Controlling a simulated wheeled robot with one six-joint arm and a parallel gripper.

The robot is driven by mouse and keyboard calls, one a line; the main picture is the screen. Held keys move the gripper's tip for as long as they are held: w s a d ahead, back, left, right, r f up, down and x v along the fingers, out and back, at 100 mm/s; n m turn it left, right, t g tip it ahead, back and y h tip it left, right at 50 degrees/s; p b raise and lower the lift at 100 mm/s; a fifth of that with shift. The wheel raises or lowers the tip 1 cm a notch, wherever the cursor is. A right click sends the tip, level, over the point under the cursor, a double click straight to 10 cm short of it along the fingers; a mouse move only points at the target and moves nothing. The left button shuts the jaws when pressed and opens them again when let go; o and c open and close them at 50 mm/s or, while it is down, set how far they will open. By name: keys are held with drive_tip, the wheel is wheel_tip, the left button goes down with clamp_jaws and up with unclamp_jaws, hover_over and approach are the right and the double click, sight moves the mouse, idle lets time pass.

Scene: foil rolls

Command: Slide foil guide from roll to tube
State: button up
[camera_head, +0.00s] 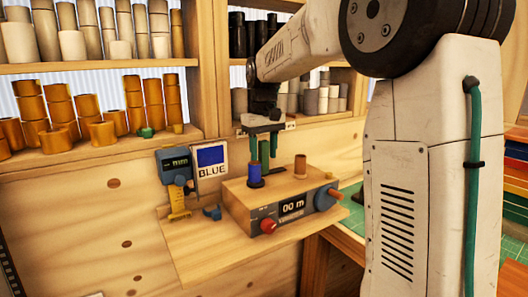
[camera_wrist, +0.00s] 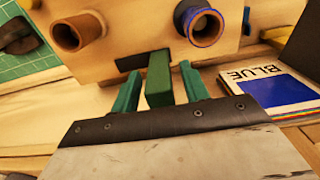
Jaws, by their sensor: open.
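The foil guide is a green upright block (camera_wrist: 159,84) at a dark slot in the top of the wooden winder (camera_head: 283,194). It also shows in the head view (camera_head: 264,153). My gripper (camera_wrist: 160,72) is open, with one green finger on each side of the guide and gaps between. It is above the winder in the head view (camera_head: 264,157). The blue foil roll (camera_head: 254,173) stands upright on the winder's left and shows at the upper right of the wrist view (camera_wrist: 205,26). The bare brown tube (camera_head: 300,166) stands on the right, upper left in the wrist view (camera_wrist: 78,32).
A sign reading BLUE (camera_head: 211,175) and a grey meter (camera_head: 174,168) stand left of the winder. The winder has a 00 m display (camera_head: 292,207), a red knob (camera_head: 270,226) and a side crank (camera_head: 327,198). Shelves with several rolls are behind. The front left ledge (camera_head: 205,255) is clear.

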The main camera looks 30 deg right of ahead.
drive_tip(key=shift+f, duration=0.15)
clamp_jaws()
drive_tip(key=d, duration=0.5)
drive_tip(key=shift+d, duration=0.15)
drive_tip(key=shift+c, duration=1.8)
unclamp_jaws()
drive_tip(key=o, duration=0.4)
drive_tip(key=shift+d, duration=0.2)
drive_tip(key=shift+c, duration=0.2)
drive_tip(key=shift+a, duration=0.1)
